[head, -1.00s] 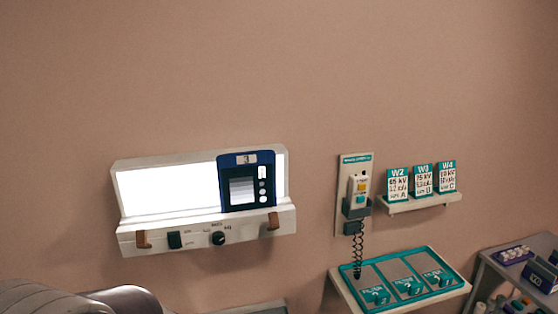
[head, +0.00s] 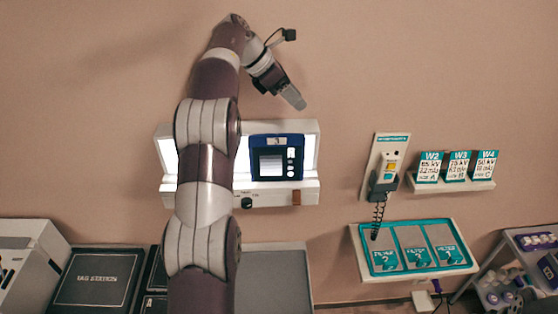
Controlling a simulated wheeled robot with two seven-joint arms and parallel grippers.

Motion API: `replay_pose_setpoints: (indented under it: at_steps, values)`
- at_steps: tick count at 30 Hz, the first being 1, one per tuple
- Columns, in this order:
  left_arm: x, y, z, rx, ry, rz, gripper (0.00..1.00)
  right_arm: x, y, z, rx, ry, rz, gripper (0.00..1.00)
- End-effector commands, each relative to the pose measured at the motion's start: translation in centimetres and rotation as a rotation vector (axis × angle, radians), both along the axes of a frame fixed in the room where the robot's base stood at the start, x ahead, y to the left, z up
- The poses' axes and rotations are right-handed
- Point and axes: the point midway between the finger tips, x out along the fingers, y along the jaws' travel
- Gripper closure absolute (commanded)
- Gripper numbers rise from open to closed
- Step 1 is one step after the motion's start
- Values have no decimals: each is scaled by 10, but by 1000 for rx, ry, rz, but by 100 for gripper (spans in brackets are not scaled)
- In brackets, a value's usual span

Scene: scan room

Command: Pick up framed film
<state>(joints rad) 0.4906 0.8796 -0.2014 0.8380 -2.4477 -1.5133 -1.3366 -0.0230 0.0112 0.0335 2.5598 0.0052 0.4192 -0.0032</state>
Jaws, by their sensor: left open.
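The framed film (head: 272,167) is a dark blue frame with a grey stepped film and a "3" label on top. It stands upright on the right part of the lit white light box (head: 310,134) on the wall. My left arm rises in front of the light box and hides its left middle part. My left gripper (head: 296,101) is above the film, a little to its right, pointing down and right. It is empty and apart from the film. My right gripper is not in view.
To the right hang a wall handset (head: 390,166) with a coiled cord and a shelf (head: 452,187) of W2, W3 and W4 cards. Below is a teal-edged filter tray (head: 413,249). A grey box (head: 30,262) and dark tag station panel (head: 95,280) are lower left.

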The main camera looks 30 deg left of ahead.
Motion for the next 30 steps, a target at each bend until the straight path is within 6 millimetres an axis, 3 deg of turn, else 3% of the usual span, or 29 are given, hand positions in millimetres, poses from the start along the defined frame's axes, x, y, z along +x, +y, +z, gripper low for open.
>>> replay_pose_setpoints:
  at_steps: [1, 3, 6, 12, 17, 23, 27, 30]
  values:
    - [-13, 25, -9, 100, 35, -57, 60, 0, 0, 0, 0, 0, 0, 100]
    - [-31, 50, -18, 207, 91, -122, 60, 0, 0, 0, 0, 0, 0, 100]
    - [-43, 64, -32, 271, 136, -161, 60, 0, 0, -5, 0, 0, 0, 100]
    - [-37, 50, -72, 279, 144, -168, 60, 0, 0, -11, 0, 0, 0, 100]
    - [-31, 43, -88, 279, 142, -167, 60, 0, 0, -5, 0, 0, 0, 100]
    - [-25, 25, -114, 277, 145, -167, 60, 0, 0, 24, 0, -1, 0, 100]
    - [-21, 21, -133, 278, 141, -166, 60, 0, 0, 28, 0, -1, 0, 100]
    - [-20, 21, -137, 280, 140, -165, 60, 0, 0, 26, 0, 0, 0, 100]
